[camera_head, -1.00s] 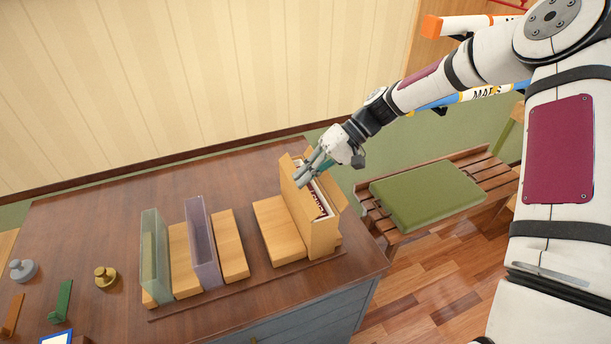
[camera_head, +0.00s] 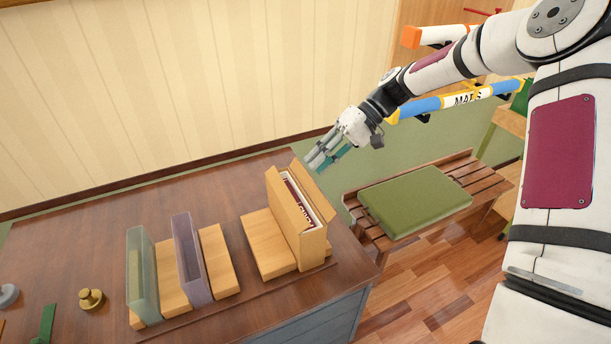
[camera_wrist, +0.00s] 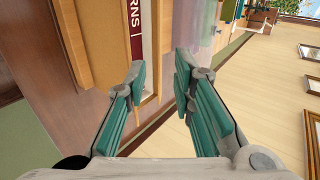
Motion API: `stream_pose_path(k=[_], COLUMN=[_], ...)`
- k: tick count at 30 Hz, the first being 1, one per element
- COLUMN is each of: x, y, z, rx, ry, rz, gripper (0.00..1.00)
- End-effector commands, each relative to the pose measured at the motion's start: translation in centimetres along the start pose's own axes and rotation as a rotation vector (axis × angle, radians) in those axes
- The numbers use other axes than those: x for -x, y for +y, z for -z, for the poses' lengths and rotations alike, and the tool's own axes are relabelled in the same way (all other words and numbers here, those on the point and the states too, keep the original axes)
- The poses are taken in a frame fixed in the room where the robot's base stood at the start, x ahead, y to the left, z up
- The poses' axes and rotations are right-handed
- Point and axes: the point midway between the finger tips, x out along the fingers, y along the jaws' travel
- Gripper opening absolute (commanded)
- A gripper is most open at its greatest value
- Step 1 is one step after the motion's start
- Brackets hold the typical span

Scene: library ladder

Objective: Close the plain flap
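A tan upright box (camera_head: 312,245) stands near the right end of the desk, its top open on white-edged contents with a dark red label. A plain-faced tan flap (camera_head: 287,205) stands up along its left side. A second tan flap (camera_head: 318,184) tilts outward on its right side; I cannot tell which one the task means. My gripper (camera_head: 318,161) is above and behind the box, apart from both flaps in the head view.
A purple holder (camera_head: 190,258) and a grey-green holder (camera_head: 142,275) stand to the left among tan blocks. A brass weight (camera_head: 91,298) is farther left. A bench with a green cushion (camera_head: 415,200) stands right of the desk. Air above the desk is free.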

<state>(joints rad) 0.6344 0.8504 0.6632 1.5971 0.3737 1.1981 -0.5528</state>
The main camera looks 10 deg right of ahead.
Motion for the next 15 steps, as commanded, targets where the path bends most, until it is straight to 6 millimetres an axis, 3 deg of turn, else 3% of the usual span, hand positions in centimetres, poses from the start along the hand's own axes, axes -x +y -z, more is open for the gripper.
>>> stream_pose_path(k=[6, 15], x=[2.3, 2.6], y=[0.0, 0.0], z=[0.0, 0.0], rx=[0.001, 0.000], ry=[0.000, -0.001], rz=[0.000, 0.001], gripper=[0.23, 0.23])
